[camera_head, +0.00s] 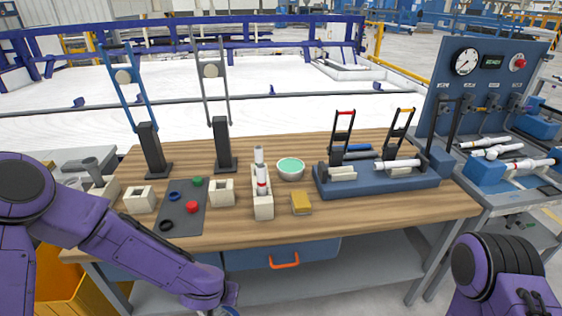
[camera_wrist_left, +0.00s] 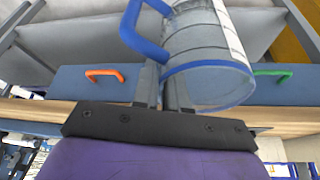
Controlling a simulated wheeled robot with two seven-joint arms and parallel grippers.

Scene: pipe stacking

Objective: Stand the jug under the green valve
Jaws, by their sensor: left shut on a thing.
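The jug (camera_wrist_left: 205,45) shows large in the left wrist view, clear with a blue rim and a blue handle (camera_wrist_left: 138,30). My left gripper (camera_wrist_left: 165,88) is shut on it at the handle side. In the head view my left arm hangs in front of the bench's front edge, its end at the bottom of the picture. Only a sliver of blue shows there, and the jug is otherwise out of the picture. I cannot pick out a green valve in either view. My right arm shows at the lower right, but its gripper is out of view.
The wooden bench (camera_head: 350,222) holds upright stands, a mat (camera_head: 183,215) with coloured rings, white blocks, a teal-filled bowl (camera_head: 290,168), a yellow sponge (camera_head: 300,203) and a blue pipe rack (camera_head: 380,183). A gauge panel (camera_head: 470,90) and side table stand right. The bench's front right is clear.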

